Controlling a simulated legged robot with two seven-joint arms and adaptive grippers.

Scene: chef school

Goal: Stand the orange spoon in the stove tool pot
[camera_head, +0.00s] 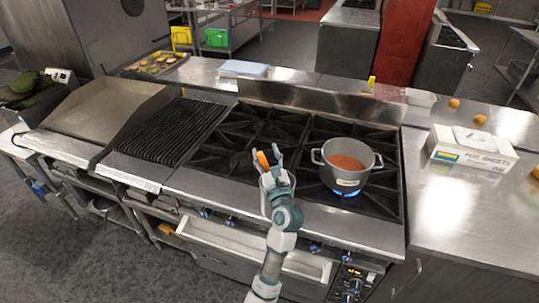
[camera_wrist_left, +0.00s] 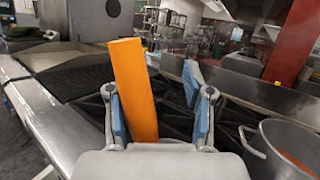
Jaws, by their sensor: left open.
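The orange spoon shows as a plain orange bar (camera_wrist_left: 135,90) between the fingers of my left gripper (camera_wrist_left: 160,110) in the left wrist view. It tilts slightly and lies close to the left finger, with a gap to the right finger; its lower end is hidden behind the palm. In the head view a short orange piece (camera_head: 263,159) shows at the fingertips. My left gripper (camera_head: 268,157) is open above the front of the stove, left of a steel pot (camera_head: 347,181). My right gripper is not in view.
The two-handled pot holds red-orange liquid over a lit blue flame. Black burner grates (camera_head: 235,140) lie around it, and a ribbed grill (camera_head: 165,130) is to the left. A white box (camera_head: 470,150) is on the right counter. A yellow bottle (camera_head: 370,84) stands behind the stove.

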